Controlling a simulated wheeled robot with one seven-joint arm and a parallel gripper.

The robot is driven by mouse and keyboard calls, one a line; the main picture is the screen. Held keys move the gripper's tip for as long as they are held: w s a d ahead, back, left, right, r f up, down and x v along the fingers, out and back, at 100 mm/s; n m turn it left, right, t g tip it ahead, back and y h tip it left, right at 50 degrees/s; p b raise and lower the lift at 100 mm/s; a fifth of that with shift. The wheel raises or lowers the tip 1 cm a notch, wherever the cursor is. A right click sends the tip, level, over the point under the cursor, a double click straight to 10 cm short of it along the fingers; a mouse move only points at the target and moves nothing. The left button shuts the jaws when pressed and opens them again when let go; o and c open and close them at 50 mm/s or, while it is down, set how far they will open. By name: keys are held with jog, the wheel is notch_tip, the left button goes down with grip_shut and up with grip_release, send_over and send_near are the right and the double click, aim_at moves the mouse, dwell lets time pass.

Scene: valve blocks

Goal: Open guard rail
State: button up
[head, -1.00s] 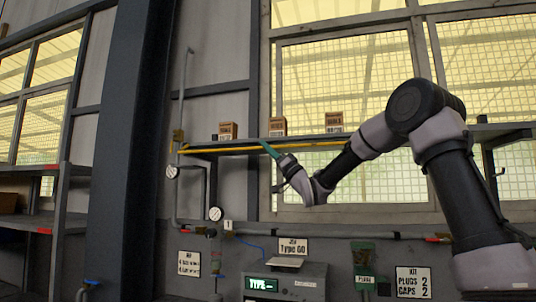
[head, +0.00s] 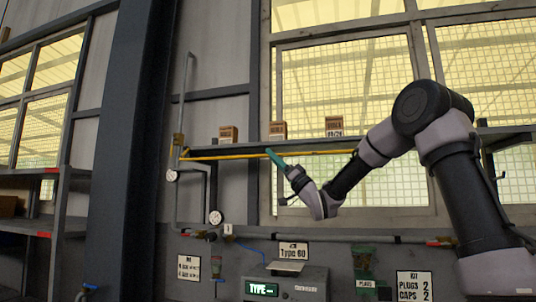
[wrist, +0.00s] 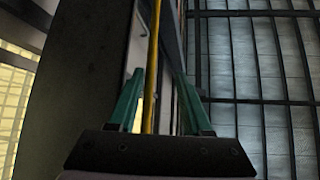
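The guard rail is a thin yellow bar (head: 225,156) running along the front edge of the wall shelf (head: 240,143) in the head view. My gripper (head: 270,153), with green fingers, is raised to the rail near its middle. In the wrist view the yellow rail (wrist: 152,60) runs up between the two fingers (wrist: 158,85), nearer the left one. The fingers stand apart, with gaps beside the rail. I cannot tell how deep the rail lies between them.
Small cardboard boxes (head: 278,130) stand on the shelf. Pipes with gauges (head: 215,217) run down the wall at left. A control box (head: 285,284) and signs are below. A dark column (head: 130,150) stands left. A barred window is behind my arm.

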jog(key=v, duration=0.7)
jog(key=shift+a, duration=0.1)
